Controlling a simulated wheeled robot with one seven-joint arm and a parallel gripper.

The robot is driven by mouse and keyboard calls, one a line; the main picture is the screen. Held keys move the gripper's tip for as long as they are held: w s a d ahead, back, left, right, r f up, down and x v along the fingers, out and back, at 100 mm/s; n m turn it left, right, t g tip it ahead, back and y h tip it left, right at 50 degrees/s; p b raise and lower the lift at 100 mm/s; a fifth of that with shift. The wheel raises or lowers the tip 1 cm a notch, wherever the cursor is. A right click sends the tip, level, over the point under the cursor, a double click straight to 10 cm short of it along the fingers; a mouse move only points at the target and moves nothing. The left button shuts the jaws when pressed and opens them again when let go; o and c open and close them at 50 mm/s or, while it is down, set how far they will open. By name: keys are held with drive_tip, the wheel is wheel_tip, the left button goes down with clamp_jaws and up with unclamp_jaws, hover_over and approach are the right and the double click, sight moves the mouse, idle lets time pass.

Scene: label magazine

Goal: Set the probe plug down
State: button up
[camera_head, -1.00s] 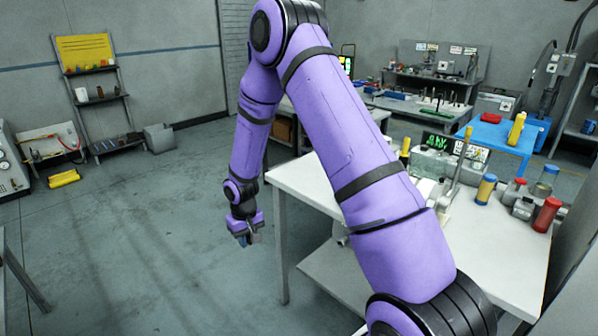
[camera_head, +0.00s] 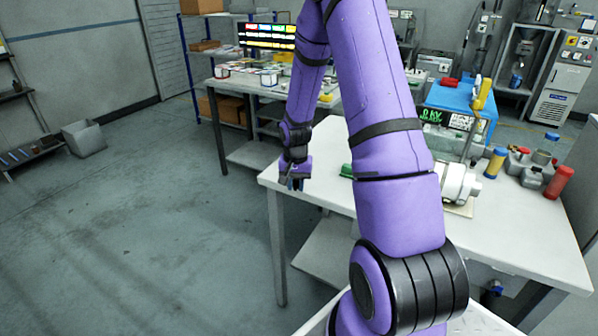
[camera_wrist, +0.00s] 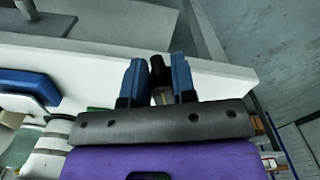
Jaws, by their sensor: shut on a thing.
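My gripper (camera_head: 296,184) hangs fingers down at the left corner of the white table (camera_head: 480,240). In the wrist view, the two blue fingertips (camera_wrist: 156,80) are shut on a dark, slim piece (camera_wrist: 158,72), which I take to be the probe plug. A paler part of it shows near the finger roots. The white table edge (camera_wrist: 215,70) lies beyond the fingertips. I cannot tell the height of the plug above the table. In the head view the plug is too small to make out.
A white cylindrical device (camera_head: 461,184) sits on the table behind my arm, with a green item (camera_head: 346,171) nearby. A yellow-and-blue cylinder (camera_head: 495,163) and a red cylinder (camera_head: 558,182) stand at the right. The table's front right is bare. A blue block (camera_wrist: 30,84) shows in the wrist view.

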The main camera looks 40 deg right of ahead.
drive_tip(key=s+d+m, duration=0.1)
drive_tip(key=d, duration=0.1)
drive_tip(key=s+d+r+m, duration=0.1)
drive_tip(key=s+d, duration=0.1)
drive_tip(key=s+d+m, duration=0.2)
drive_tip(key=shift+s+d+r, duration=0.15)
drive_tip(key=shift+d+r, duration=0.05)
drive_tip(key=shift+r, duration=0.15)
drive_tip(key=shift+d, duration=0.15)
drive_tip(key=w+d, duration=0.1)
drive_tip(key=w, duration=0.4)
drive_tip(key=w+f, duration=0.1)
drive_tip(key=w, duration=0.4)
drive_tip(key=w+d, duration=0.1)
drive_tip(key=w, duration=0.4)
drive_tip(key=shift+w+d+f, duration=0.2)
drive_tip(key=shift+d+f, duration=0.05)
drive_tip(key=shift+d, duration=0.05)
drive_tip(key=shift+f, duration=1.75)
drive_tip(key=shift+f, duration=0.15)
drive_tip(key=o, duration=0.9)
